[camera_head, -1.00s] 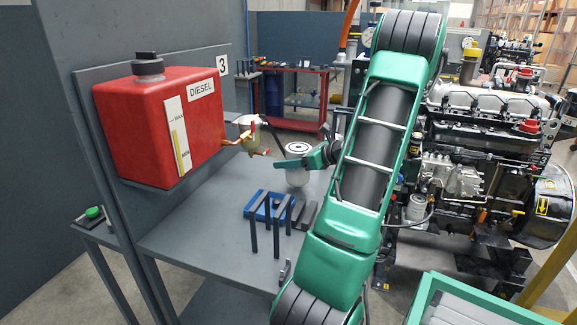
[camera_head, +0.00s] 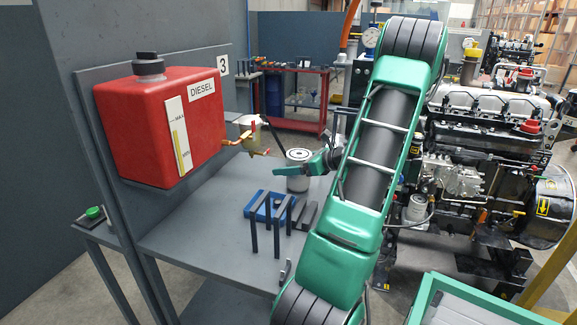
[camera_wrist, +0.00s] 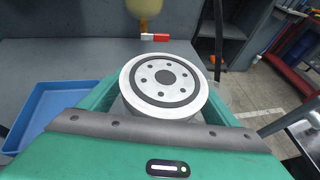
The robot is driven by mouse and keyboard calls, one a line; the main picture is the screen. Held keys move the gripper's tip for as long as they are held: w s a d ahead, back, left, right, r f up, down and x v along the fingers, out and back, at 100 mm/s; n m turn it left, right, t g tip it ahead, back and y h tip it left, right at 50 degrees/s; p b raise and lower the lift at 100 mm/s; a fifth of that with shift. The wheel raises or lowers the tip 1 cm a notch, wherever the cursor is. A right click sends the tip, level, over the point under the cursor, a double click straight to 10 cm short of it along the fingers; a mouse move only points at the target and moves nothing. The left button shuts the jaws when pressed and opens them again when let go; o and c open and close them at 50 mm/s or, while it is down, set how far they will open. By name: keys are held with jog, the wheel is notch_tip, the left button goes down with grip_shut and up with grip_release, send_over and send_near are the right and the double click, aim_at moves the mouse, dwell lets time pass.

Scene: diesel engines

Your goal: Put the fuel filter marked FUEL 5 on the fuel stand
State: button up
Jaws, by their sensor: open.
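A fuel filter (camera_head: 298,183), a pale cylinder with a ringed, holed top, stands upright on the grey bench top, as far as I can tell. It also shows in the wrist view (camera_wrist: 164,78). No FUEL 5 marking is readable. My gripper (camera_head: 307,169) is open, with its green fingers on either side of the filter in the wrist view (camera_wrist: 165,108). The contact is hidden. The fuel stand (camera_head: 195,225) is the grey bench with an upright panel, bearing a red DIESEL tank (camera_head: 150,130) and a brass fitting with a translucent bowl (camera_head: 246,133).
A blue tray (camera_head: 256,207) with dark upright bars beside it lies in front of the filter. An engine (camera_head: 465,165) stands to the right. A red cart (camera_head: 300,100) is behind. The bench's front left part is clear.

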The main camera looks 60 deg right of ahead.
jog(key=v, duration=1.1)
jog(key=shift+s, duration=0.4)
jog(key=shift+s, duration=0.1)
